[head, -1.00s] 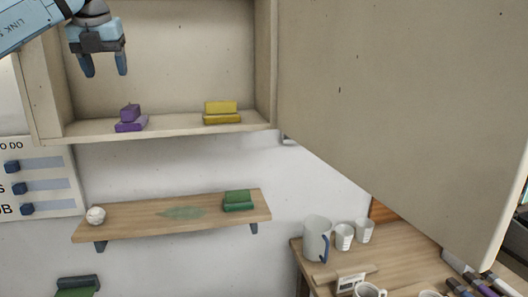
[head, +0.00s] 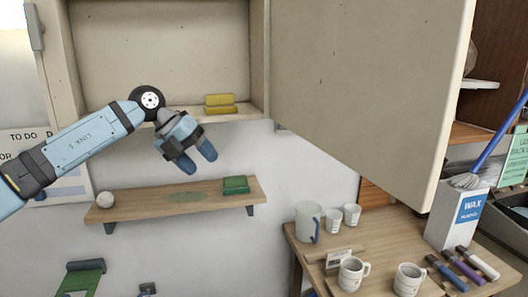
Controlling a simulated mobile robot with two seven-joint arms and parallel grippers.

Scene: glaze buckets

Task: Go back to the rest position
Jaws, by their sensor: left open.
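My left gripper (head: 199,160) is open and empty. It hangs in front of the wall, below the bottom board of the open cupboard (head: 160,45) and above the wooden wall shelf (head: 160,206), with its fingers pointing down and to the right. My left arm comes in from the left edge and covers part of the cupboard's bottom board, where no purple block can be seen. A yellow block pair (head: 220,104) sits on the cupboard board, right of and above the gripper. I do not see my right gripper.
The cupboard door (head: 370,80) stands open on the right. The wall shelf holds a whitish ball (head: 105,199) and a green block (head: 236,185). The table (head: 385,228) bears mugs, a wax box (head: 457,215) and several markers. A green item (head: 82,280) shows at lower left.

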